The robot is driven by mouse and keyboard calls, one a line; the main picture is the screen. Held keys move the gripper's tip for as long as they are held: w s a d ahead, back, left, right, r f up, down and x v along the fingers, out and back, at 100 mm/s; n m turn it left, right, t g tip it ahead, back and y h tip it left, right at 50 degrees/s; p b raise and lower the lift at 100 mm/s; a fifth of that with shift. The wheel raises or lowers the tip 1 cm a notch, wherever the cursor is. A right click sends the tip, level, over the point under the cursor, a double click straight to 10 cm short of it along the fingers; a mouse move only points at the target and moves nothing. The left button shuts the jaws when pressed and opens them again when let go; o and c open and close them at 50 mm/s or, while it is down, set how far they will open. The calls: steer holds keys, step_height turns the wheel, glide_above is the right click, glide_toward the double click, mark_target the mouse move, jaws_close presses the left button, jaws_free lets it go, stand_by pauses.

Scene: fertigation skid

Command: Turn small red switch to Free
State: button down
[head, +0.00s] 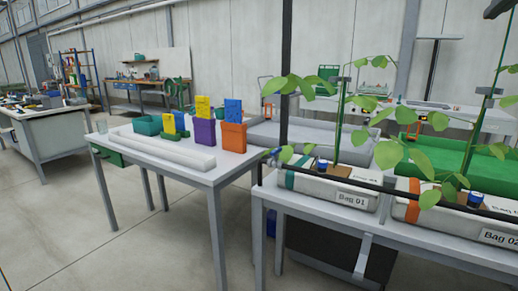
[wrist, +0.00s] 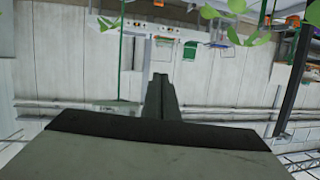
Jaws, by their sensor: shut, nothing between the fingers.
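I cannot make out the small red switch or any Free marking in either view. My gripper (wrist: 161,80) shows in the wrist view with its dark fingers together and nothing between them. It points towards a pale wall with pipes, and that picture looks upside down. Small pale panels with coloured details (wrist: 165,28) show near the top of the wrist view, too small to read. My gripper does not show in the head view.
A grey table (head: 200,176) holds yellow, purple and orange containers and a teal bin (head: 147,125). To its right, a bench (head: 300,208) bears plant bags marked Bag 01 (head: 330,190) and Bag 02. A dark post (head: 285,60) stands there. Floor at the lower left is clear.

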steer(key=s+d+r+m+t+h, duration=0.15)
steer(key=d+r, duration=0.25)
steer(key=r, duration=0.4)
steer(key=s+d+r+h, duration=0.2)
steer(key=d+r, duration=0.2)
steer(key=r, duration=0.4)
steer(key=x, duration=0.7)
steer(key=shift+w+d, duration=0.15)
steer(key=shift+w, duration=0.05)
steer(key=shift+r, duration=0.3)
steer(key=shift+s+d+f, duration=0.15)
steer(key=shift+s+d, duration=0.3)
steer(key=shift+d, duration=0.25)
steer(key=shift+s+d, duration=0.25)
